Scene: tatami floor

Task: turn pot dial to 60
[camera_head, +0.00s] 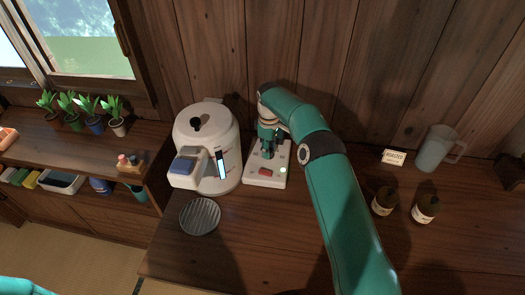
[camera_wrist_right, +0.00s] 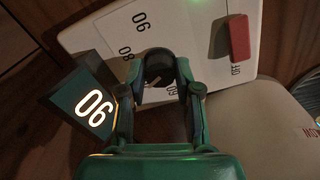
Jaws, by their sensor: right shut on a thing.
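The white pot (camera_head: 190,135) stands on the wooden counter, with a white control panel (camera_head: 280,178) to its right. My right gripper (camera_head: 268,152) reaches down over the panel. In the right wrist view, its fingers (camera_wrist_right: 160,88) are shut on the black dial (camera_wrist_right: 158,65), one on each side. Printed numbers surround the dial, and the lower ones are partly hidden by the fingers. The dial's pointer direction is hard to tell. A dark green display (camera_wrist_right: 90,108) beside the panel glows with the digits 9 and 0, or 60 seen turned; I cannot tell which. My left gripper is out of view.
A red switch (camera_wrist_right: 239,37) marked OFF sits on the panel, with a small green light (camera_head: 283,170). A round ridged grey disc (camera_head: 200,216) lies in front of the pot. Two brown bottles (camera_head: 425,208), a small sign (camera_head: 394,158) and a clear jug (camera_head: 435,150) stand to the right.

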